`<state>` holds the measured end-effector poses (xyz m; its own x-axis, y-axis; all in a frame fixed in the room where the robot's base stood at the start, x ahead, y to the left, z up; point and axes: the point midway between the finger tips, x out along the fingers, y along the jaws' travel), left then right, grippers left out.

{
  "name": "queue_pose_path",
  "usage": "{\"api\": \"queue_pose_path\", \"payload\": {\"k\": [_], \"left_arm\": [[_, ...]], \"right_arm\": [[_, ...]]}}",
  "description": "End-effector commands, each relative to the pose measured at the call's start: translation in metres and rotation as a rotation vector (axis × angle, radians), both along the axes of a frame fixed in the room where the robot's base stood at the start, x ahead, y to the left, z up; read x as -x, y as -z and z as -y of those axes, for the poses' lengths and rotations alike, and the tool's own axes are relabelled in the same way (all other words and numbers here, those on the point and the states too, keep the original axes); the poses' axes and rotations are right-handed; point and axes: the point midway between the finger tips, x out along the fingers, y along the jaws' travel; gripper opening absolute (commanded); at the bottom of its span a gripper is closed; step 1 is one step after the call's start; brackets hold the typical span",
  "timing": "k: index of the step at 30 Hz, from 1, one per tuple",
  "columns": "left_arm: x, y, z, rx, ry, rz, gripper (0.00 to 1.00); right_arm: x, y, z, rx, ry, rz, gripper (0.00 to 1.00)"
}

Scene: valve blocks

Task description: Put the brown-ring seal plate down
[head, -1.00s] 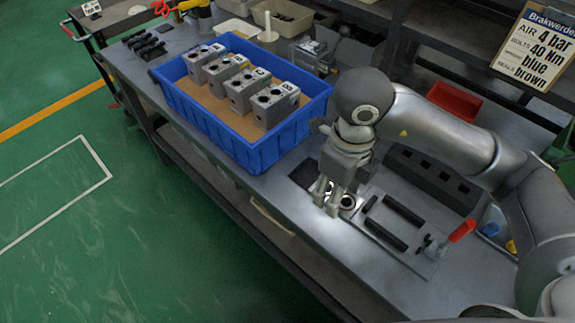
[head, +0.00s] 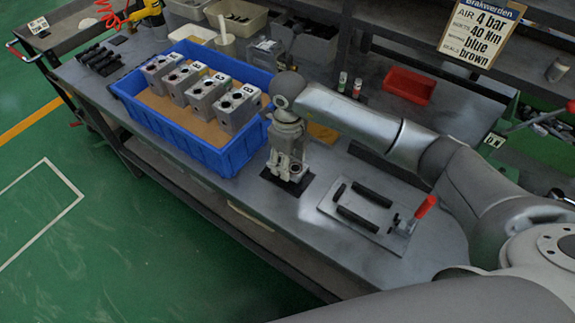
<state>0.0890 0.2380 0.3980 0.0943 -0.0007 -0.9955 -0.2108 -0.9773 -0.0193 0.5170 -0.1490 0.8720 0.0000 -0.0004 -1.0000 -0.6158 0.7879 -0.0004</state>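My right gripper (head: 287,172) points down over a black mat (head: 301,188) on the bench, right of the blue crate. Its fingers appear closed on a small grey plate with a round ring, the seal plate (head: 297,170). The plate is low, at the mat; I cannot tell whether it touches. The fingers hide part of it, and its ring colour is too small to make out. My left gripper is not in view.
The blue crate (head: 200,148) holds several grey valve blocks. A fixture plate (head: 365,215) with black bars and a red-handled clamp (head: 424,207) lies to the right. A red bin (head: 408,86) and a sign (head: 481,33) are behind.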

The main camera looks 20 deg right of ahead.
Motion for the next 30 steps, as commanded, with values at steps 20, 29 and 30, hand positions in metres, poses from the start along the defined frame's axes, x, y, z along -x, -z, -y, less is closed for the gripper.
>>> {"api": "queue_pose_path", "payload": {"k": [20,29,30], "left_arm": [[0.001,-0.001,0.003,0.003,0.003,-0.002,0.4],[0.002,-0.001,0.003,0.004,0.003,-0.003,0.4],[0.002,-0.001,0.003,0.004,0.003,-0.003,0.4]], "right_arm": [[-0.002,0.036,0.0,0.0,-0.001,0.0,0.56],[-0.002,0.036,0.0,0.0,0.0,0.0,0.71],[-0.002,0.036,0.0,0.0,0.0,0.0,0.71]]}}
